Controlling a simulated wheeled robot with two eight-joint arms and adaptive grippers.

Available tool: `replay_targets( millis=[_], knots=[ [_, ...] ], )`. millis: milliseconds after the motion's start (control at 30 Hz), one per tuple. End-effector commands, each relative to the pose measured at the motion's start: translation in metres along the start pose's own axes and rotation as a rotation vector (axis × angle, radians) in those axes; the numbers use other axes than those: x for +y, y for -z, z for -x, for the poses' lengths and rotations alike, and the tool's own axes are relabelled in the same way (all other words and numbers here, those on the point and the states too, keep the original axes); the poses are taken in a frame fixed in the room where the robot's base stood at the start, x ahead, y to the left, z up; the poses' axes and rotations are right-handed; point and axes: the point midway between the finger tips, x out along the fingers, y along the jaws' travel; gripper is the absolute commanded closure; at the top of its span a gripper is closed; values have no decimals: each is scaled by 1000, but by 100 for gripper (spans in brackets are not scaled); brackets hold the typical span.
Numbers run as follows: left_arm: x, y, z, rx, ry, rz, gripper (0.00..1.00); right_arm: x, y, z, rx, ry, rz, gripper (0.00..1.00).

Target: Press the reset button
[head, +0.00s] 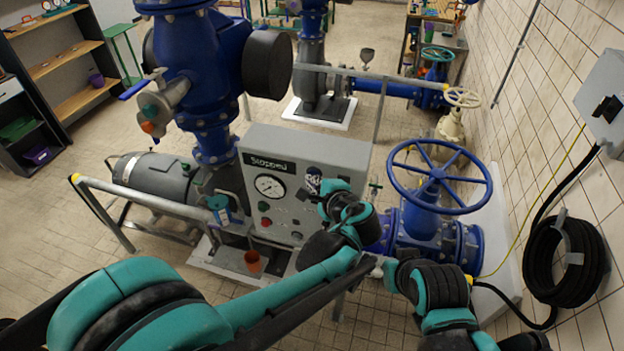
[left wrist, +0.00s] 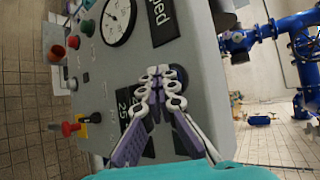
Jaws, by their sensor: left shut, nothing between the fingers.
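The grey control panel (head: 335,160) stands in the middle of the head view, its display reading "Stopped". Several small buttons and lamps sit below its round gauge (head: 270,186). I cannot read which is the reset button. My left gripper (head: 313,187) is shut and empty in front of the panel's right part; its fingertips (left wrist: 166,74) lie off to the side of these buttons.
A red and yellow switch (left wrist: 70,128) sticks out of the panel. An orange cup (head: 253,261) and a teal can (head: 220,208) are at its lower left. A blue handwheel (head: 438,178) stands close on the right. A black hose coil (head: 565,262) hangs on the wall.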

Motion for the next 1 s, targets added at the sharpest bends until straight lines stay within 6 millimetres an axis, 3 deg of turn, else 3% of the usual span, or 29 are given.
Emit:
replay_targets(
  millis=[1000],
  knots=[
    [7, -6, 10, 2, 1, -1, 100, 0, -2, -3, 0, 0, 0, 24]
  ],
)
